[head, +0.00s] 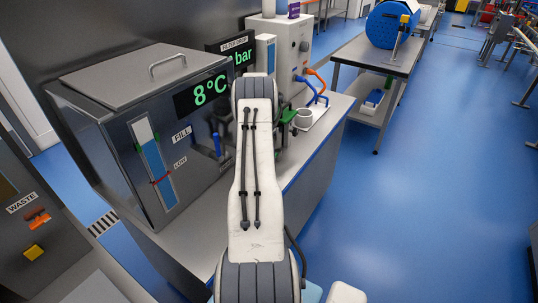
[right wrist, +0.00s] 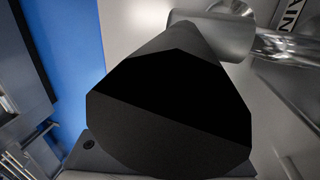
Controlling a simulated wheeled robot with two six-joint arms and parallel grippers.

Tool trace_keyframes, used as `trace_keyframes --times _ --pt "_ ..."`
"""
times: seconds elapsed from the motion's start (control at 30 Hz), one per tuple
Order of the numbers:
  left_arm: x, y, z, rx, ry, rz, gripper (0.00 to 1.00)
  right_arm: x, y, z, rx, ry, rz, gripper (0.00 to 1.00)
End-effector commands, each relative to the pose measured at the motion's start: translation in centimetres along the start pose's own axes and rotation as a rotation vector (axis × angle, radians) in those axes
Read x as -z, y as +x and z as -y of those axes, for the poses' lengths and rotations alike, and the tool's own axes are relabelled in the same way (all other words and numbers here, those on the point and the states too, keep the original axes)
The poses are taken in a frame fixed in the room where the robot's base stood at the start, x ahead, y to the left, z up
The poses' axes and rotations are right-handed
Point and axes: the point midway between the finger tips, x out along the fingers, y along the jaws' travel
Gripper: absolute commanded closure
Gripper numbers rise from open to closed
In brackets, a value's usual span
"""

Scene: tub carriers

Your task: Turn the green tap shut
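The green tap (head: 288,115) shows in the head view as a small green part just right of my raised arm, on the bench beside the tank. The arm hides part of the area around it. My arm stretches forward up the middle of the head view, and its gripper is hidden behind the arm itself. In the right wrist view a large black shape fills the middle, and I cannot see any fingertips or what lies between them. No green shows in that view. My left gripper is not in view.
A steel tank (head: 150,120) with a lid stands left of the arm. A blue lever (head: 217,143) is on its front. A grey cup (head: 303,118) and blue and orange hoses (head: 316,82) are right of the tap. A shiny pipe (right wrist: 280,45) shows in the wrist view.

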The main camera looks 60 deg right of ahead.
Motion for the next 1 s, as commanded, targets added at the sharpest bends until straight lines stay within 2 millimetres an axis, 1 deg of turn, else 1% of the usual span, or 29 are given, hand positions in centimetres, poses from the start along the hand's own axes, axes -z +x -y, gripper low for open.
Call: trace_keyframes --times 0.33,0.43,0.57,0.8,0.9,1.0 --pt "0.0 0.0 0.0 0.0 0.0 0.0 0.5 0.2 0.0 -0.1 -0.001 -0.001 -0.003 0.5" --pt "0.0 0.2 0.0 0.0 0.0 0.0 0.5 0.2 -0.7 -0.1 -0.001 -0.002 -0.004 0.5" --pt "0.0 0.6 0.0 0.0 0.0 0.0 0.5 0.2 -2.7 0.0 0.002 -0.002 -0.008 0.5" --pt "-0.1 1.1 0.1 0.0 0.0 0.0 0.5 0.2 -7.5 -0.1 0.001 -0.001 -0.007 0.5" --pt "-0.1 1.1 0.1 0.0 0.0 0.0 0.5 0.2 -9.0 -0.1 0.0 -0.001 -0.005 0.5" --pt "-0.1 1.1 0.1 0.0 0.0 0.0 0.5 0.1 -9.9 -0.1 0.0 -0.001 -0.004 0.5"
